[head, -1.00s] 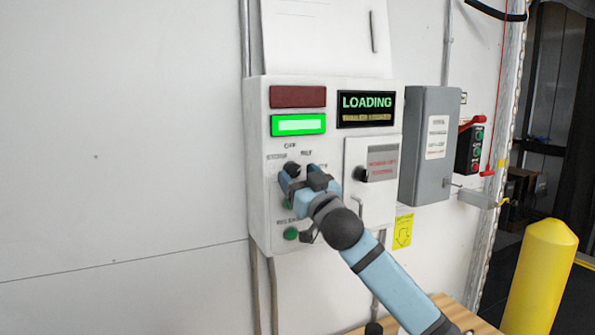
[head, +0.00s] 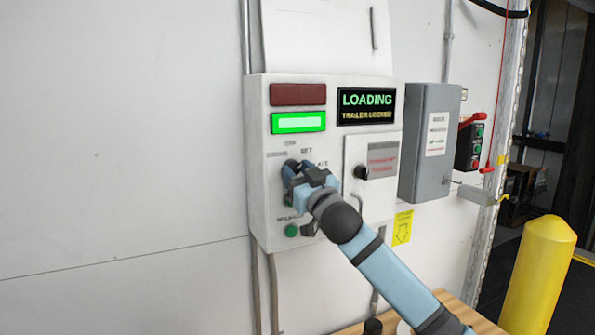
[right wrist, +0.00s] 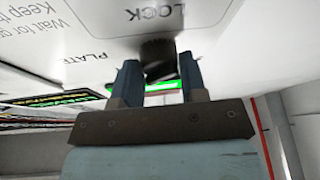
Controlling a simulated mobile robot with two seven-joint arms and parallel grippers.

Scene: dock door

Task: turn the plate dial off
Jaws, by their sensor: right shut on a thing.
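In the head view my right gripper (head: 298,170) is at the white control box (head: 258,180), below the lit green lamp. There the fingers largely hide the dial, and its pointing direction cannot be read. My left gripper is not in view.
The box has a dark red lamp (head: 298,95), a lit green lamp (head: 298,122) and a display (head: 366,107) reading "LOADING". A green button (head: 291,230) is below my gripper. A grey box (head: 428,150) and yellow bollard (head: 541,265) stand to the right.

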